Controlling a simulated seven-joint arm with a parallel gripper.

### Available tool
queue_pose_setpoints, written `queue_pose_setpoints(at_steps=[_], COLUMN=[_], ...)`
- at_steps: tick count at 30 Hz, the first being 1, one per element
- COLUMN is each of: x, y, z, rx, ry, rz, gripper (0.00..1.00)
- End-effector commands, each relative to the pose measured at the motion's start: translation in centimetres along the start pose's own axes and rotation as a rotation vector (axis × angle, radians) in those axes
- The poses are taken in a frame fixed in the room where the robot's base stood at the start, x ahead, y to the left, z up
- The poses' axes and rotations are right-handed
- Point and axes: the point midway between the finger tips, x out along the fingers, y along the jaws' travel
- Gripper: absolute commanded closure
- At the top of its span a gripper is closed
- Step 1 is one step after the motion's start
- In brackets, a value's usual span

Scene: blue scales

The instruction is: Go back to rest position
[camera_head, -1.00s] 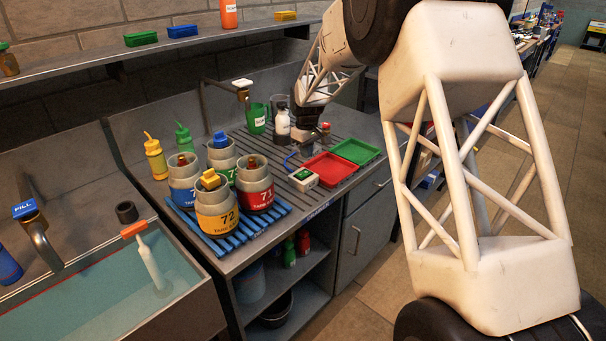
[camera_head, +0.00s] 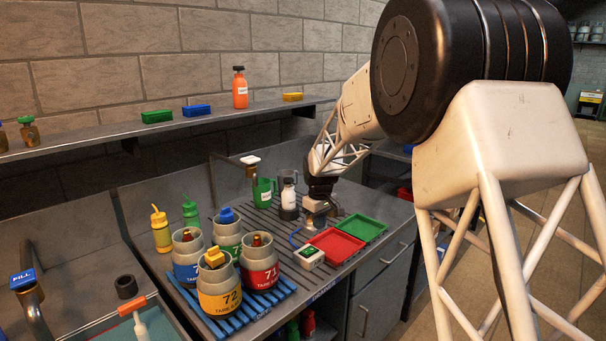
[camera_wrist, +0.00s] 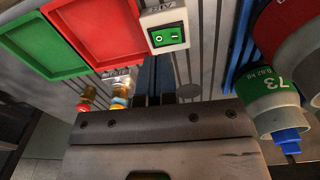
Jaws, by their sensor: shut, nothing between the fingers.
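My gripper (camera_head: 318,218) hangs low over the grooved metal worktop, behind the red tray (camera_head: 335,246) and the scale's white switch box (camera_head: 309,257). Its fingers are small and partly hidden in the head view. In the wrist view my gripper (camera_wrist: 155,98) shows as a dark body with shut fingers and nothing held. The switch box (camera_wrist: 167,30) with a green rocker, the red tray (camera_wrist: 105,30) and the green tray (camera_wrist: 35,42) lie beyond the fingers there.
Numbered jars, including yellow 72 (camera_head: 219,291) and red 71 (camera_head: 259,265), stand on a blue rack (camera_head: 268,299). A white-labelled bottle (camera_head: 289,198) and green mug (camera_head: 262,192) stand close left of my gripper. Small capped bottles (camera_wrist: 118,92) are near the fingers. A shelf (camera_head: 170,127) runs behind.

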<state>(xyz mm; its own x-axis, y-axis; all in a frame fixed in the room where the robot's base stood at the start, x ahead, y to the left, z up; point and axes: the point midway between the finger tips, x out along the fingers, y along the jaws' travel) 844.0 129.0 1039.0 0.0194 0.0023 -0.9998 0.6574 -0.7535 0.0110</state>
Motion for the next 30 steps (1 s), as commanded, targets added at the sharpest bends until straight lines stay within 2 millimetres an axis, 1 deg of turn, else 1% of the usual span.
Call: queue_pose_setpoints(at_steps=[1,3,11,12,22,30], x=[-1.0,-2.3,-6.5,-7.0,-10.9,-12.9], y=[-0.3,-0.8,-2.8,-3.2,-6.5,-9.5], z=[1.1,2.6,8.6,9.5,17.3,23.7], rx=[0.015,0.038,0.128,0.141,0.254,0.346], ry=[0.005,0.011,0.033,0.036,0.065,0.089], rz=[0.003,0.008,0.021,0.024,0.039,0.05], gripper=[1.0,1.0,1.0,1.0,1.0,1.0])
